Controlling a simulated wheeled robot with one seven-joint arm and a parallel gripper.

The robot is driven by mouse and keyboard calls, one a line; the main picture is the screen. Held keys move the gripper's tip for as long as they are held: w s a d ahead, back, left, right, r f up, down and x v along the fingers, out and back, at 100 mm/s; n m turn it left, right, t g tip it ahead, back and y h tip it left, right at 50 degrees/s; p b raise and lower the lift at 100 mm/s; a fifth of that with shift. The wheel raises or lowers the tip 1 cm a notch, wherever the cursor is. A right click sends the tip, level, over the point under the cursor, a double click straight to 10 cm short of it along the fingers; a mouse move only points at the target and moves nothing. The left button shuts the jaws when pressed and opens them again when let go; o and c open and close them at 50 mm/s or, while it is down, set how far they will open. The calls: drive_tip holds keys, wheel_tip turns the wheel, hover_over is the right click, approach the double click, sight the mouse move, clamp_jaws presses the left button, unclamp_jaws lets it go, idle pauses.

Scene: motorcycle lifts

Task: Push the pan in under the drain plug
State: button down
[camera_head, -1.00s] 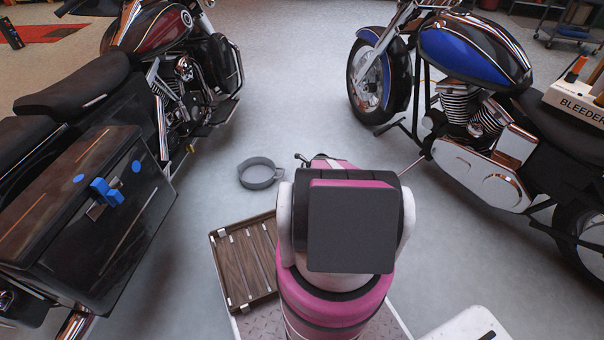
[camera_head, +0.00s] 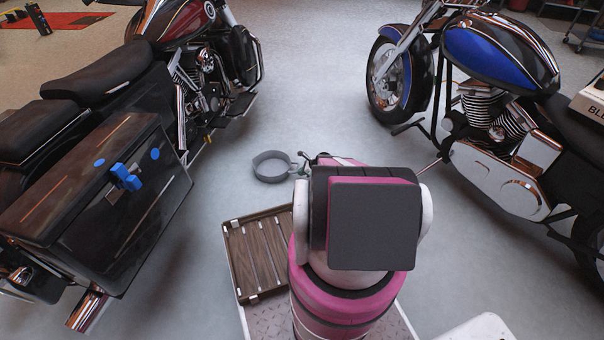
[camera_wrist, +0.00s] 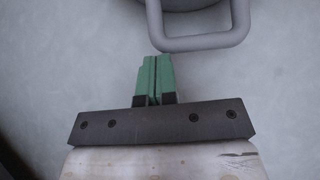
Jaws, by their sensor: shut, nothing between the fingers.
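The pan (camera_head: 272,168) is a shallow, round grey dish on the floor between the two motorcycles, with a loop handle on its right side. In the wrist view the pan's handle (camera_wrist: 205,43) and near rim show at the top. My gripper (camera_wrist: 154,62) has its green fingertips together and empty, just short of the handle's near left corner; I cannot tell whether they touch. In the head view my gripper (camera_head: 301,168) is partly hidden behind my arm, right of the pan. A small yellowish part (camera_head: 207,138) hangs low on the left motorcycle; I cannot tell whether it is the drain plug.
The red-tanked motorcycle (camera_head: 85,80) with a black pannier (camera_head: 100,195) stands at left. The blue motorcycle (camera_head: 490,55) stands at right. Bare floor lies around the pan and between the pan and the left motorcycle.

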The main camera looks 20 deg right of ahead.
drive_tip(key=w+a, duration=0.5)
drive_tip(key=a, duration=0.3)
drive_tip(key=w+a, duration=0.5)
drive_tip(key=a, duration=0.3)
drive_tip(key=w+a, duration=0.5)
drive_tip(key=a, duration=0.3)
drive_tip(key=shift+w, duration=0.2)
drive_tip(key=shift+s+d, duration=0.15)
drive_tip(key=shift+d, duration=0.1)
